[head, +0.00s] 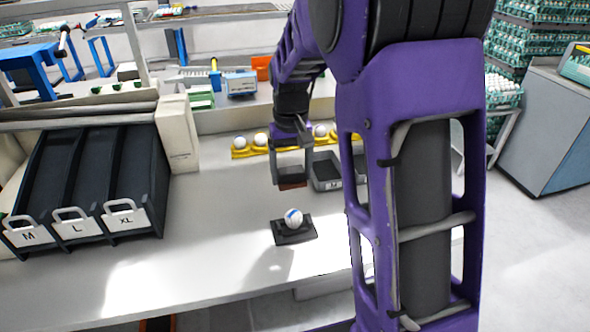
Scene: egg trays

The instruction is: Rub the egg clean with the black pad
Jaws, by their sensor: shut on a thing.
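The white egg (293,218) has a blue streak on its upper side. It sits on a black, flat stand (281,236) on the white table. My gripper (291,178) is above and behind the egg, apart from it. It is shut on a small block (292,185) whose visible face looks reddish-brown. I cannot tell for sure whether this block is the black pad. My purple arm hides part of the table to the right of the egg.
Black sloped bins labelled M, L and XL (134,226) stand at the left. A yellow holder (240,153) with several white eggs lies behind my gripper. A grey tray marked M (326,170) is just right of it. The table's front left is clear.

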